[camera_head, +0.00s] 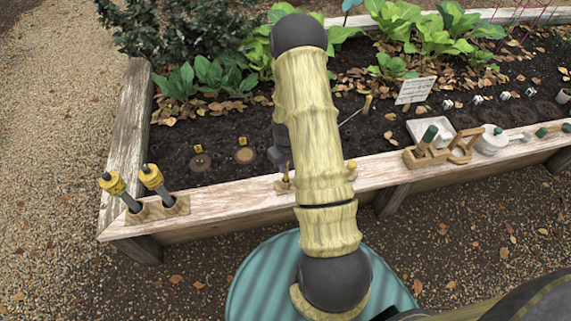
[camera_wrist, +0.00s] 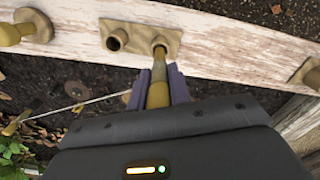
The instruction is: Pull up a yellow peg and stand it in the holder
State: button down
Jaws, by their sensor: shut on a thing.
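In the wrist view my gripper (camera_wrist: 158,78) is shut on a yellow peg (camera_wrist: 157,95), its purple fingers on either side of it. The peg points at the right-hand hole of a tan two-hole holder (camera_wrist: 137,33) on the wooden rail. The peg's end meets the hole; how deep it sits I cannot tell. The left hole looks empty. In the head view my gripper (camera_head: 284,165) is low beside the rail, mostly behind my arm, and the holder (camera_head: 283,187) is partly hidden. Another yellow peg (camera_head: 367,105) stands in the soil by a pale string.
Two yellow-collared tools (camera_head: 125,188) stand in a wooden block at the rail's left end. A wooden carrier (camera_head: 425,155), a white tray (camera_head: 420,128) and a pale round container (camera_head: 491,140) lie to the right. A white sign (camera_head: 415,90) stands in the soil.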

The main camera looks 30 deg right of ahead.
jog(key=shift+f+b, duration=0.65)
jog(key=shift+f, duration=0.6)
dwell(0.3)
jog(key=c, duration=1.2)
grip_release()
jog(key=shift+r, duration=0.1)
notch_tip(320, 180, up, 17)
jog(key=p, duration=0.3)
jog(key=shift+r, duration=0.15)
